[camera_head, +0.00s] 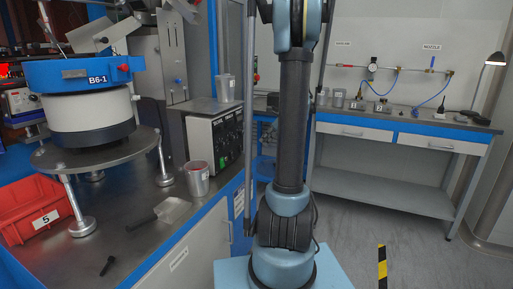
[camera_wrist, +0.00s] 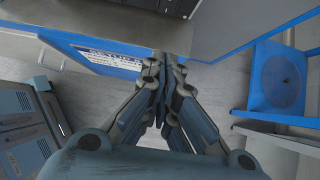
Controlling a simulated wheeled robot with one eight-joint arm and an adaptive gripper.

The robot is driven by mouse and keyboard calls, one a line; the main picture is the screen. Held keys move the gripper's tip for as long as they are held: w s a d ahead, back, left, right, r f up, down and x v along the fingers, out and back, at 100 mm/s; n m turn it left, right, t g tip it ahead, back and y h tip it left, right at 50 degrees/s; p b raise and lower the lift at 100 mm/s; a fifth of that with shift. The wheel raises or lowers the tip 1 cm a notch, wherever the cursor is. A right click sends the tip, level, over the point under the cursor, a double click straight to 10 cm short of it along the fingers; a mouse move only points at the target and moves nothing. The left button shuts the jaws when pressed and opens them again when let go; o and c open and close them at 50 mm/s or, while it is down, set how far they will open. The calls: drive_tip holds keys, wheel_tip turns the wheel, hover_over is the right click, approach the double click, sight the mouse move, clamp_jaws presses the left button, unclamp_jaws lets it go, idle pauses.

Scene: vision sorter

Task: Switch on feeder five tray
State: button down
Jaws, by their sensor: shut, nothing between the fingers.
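A dark control box (camera_head: 214,140) with several knobs and switches stands on the metal bench at centre left in the head view; its labels are too small to read. A red bin (camera_head: 35,213) marked 5 sits at the lower left. My gripper (camera_wrist: 165,62) shows in the wrist view, shut and empty. Its fingertips lie just below the bench edge in the picture, apart from the control box. The gripper is not visible in the head view, where only my upright arm shows. I cannot make out a tray or switch labelled feeder five.
A blue and white bowl feeder (camera_head: 85,100) marked B6-1 stands on a round plate with legs. A second bench (camera_head: 405,125) stands behind; floor lies between.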

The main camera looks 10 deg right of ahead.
sight(241, 148)
drive_tip(key=x, duration=0.7)
drive_tip(key=w+a+r+x, duration=0.1)
drive_tip(key=x, duration=0.3)
drive_tip(key=shift+a+r, duration=0.1)
drive_tip(key=shift+w+a, duration=0.35)
drive_tip(key=shift+a, duration=0.2)
